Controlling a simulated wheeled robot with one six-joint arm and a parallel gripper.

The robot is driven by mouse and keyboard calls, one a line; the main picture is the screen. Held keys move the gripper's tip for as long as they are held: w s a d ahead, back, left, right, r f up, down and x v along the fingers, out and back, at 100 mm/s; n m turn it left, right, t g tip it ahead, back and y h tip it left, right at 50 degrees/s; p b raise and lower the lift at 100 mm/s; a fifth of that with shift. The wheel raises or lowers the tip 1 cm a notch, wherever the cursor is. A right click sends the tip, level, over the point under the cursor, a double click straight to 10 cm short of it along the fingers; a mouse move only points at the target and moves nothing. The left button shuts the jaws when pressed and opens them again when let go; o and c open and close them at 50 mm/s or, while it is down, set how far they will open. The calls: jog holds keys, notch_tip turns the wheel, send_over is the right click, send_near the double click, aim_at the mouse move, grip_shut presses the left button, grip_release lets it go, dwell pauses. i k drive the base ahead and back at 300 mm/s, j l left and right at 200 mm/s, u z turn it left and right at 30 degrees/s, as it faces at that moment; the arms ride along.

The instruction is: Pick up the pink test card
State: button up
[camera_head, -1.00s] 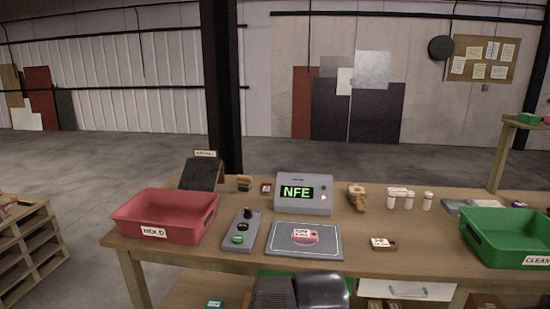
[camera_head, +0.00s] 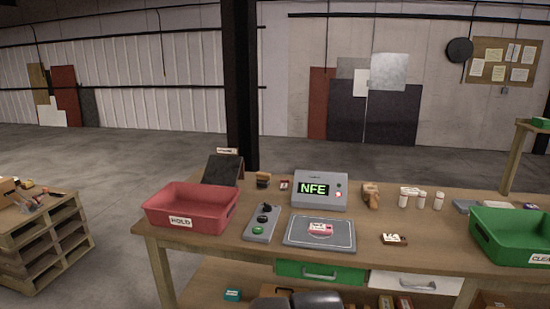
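A pink card-like item with a white label (camera_head: 321,230) lies flat on the grey square pad (camera_head: 300,241) in the middle of the bench. It is the only clearly pink flat piece I see; its print is too small to read. The pad sits in front of a grey detector box (camera_head: 327,205) whose green screen shows "NFE". My gripper's fingers do not show; only dark rounded parts of my arm appear at the bottom edge, below the bench top and apart from the card.
A red HOLD tray (camera_head: 163,222) stands left, a green tray (camera_head: 486,244) right. A button panel (camera_head: 254,231) is left of the pad, a small labelled block (camera_head: 393,240) right. White bottles (camera_head: 422,198) stand behind. A wooden pallet stack (camera_head: 45,250) is at far left.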

aim_at(314, 228)
jog(key=i+l, duration=0.15)
jog(key=i, duration=0.2)
jog(key=i+l+u, duration=0.1)
jog(key=i, duration=0.3)
jog(key=i+l, duration=0.2)
jog(key=i, duration=0.15)
